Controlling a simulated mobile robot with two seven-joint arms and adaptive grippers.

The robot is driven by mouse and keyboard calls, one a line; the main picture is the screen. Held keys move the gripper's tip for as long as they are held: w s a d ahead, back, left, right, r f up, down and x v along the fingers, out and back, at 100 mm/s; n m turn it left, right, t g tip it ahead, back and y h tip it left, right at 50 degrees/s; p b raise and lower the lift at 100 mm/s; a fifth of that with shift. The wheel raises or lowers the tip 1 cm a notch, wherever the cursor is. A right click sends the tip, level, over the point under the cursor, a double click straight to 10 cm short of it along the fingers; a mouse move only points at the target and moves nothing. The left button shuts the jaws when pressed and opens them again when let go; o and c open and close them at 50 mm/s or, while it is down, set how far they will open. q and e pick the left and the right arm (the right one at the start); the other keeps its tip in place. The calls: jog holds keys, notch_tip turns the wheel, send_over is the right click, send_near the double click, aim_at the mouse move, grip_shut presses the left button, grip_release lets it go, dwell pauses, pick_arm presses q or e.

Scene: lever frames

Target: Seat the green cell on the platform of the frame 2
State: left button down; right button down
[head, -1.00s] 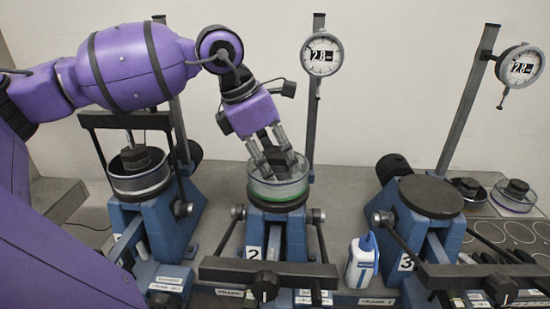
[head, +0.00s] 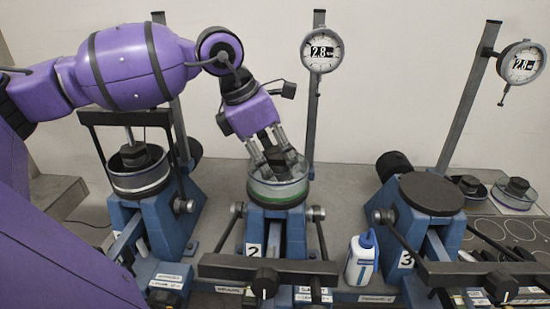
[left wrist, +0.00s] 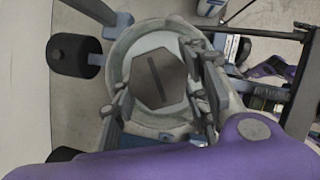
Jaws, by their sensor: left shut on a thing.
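The green cell (head: 280,193), a clear round dish with a green band and a dark hexagonal knob, is at the dark round platform of frame 2 (head: 252,250). It looks about level and over the platform, whose edge shows just below it. I cannot tell whether it touches all round. My left gripper (head: 274,158) comes from above and is shut on the cell's knob. In the left wrist view the knob (left wrist: 158,78) lies between the fingers, with the dish rim (left wrist: 122,50) around it. My right gripper is not in view.
Frame 1 at left holds another cell (head: 140,178) under a crossbar. Frame 3's platform (head: 432,192) is bare. A white and blue bottle (head: 360,262) stands between frames 2 and 3. Dial gauges (head: 321,50) stand on posts behind. More cells (head: 515,195) sit at far right.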

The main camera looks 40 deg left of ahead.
pick_arm(q)
jog(key=c, duration=1)
grip_release()
jog(key=shift+r, duration=0.1)
jog(key=shift+o, duration=0.4)
jog(key=shift+s, duration=0.1)
jog(key=v, duration=1.2)
